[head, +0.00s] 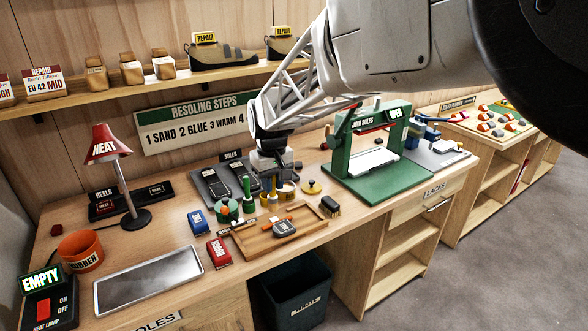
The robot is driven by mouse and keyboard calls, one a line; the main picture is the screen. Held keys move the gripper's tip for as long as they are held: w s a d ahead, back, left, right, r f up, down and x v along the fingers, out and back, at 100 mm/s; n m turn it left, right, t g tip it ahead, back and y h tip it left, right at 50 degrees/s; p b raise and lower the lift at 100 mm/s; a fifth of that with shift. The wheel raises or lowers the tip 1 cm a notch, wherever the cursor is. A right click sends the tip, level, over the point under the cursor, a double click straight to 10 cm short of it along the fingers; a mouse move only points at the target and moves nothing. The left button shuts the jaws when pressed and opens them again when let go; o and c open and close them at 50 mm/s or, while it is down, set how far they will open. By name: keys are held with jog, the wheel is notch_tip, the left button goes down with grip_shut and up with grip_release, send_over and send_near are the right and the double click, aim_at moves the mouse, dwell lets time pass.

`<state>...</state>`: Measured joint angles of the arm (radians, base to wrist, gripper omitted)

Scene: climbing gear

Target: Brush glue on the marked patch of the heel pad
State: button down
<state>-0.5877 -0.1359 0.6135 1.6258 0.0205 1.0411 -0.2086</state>
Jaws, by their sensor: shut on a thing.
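A small dark grey piece (285,228), likely the heel pad, lies in the tray, in front of and slightly right of my gripper. Its marked patch is too small to make out clearly.
Another green-handled tool (247,186) and a green round holder (227,210) stand left of my gripper. Blue (198,220) and red (218,251) blocks lie left of the tray. A brush (329,206) and the green press (376,180) stand right. A metal plate (150,280) lies front left.

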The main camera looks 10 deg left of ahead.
aim_at(274, 206)
jog(key=shift+f, duration=3.45)
jog(key=shift+w+d+f, duration=0.4)
jog(key=shift+w+f, duration=0.05)
jog(key=shift+f, duration=0.05)
jog(key=shift+w+d, duration=1.75)
jog(key=shift+d, duration=0.05)
jog(key=shift+s+a, duration=2.2)
jog(key=shift+w+a+f, duration=0.1)
jog(key=shift+w+a, duration=0.1)
jog(key=shift+w, duration=0.05)
jog(key=shift+w+d, duration=1.9)
jog(key=shift+d, duration=0.05)
jog(key=shift+s+a, duration=1.85)
jog(key=shift+s, duration=0.05)
jog(key=shift+r, duration=4.1)
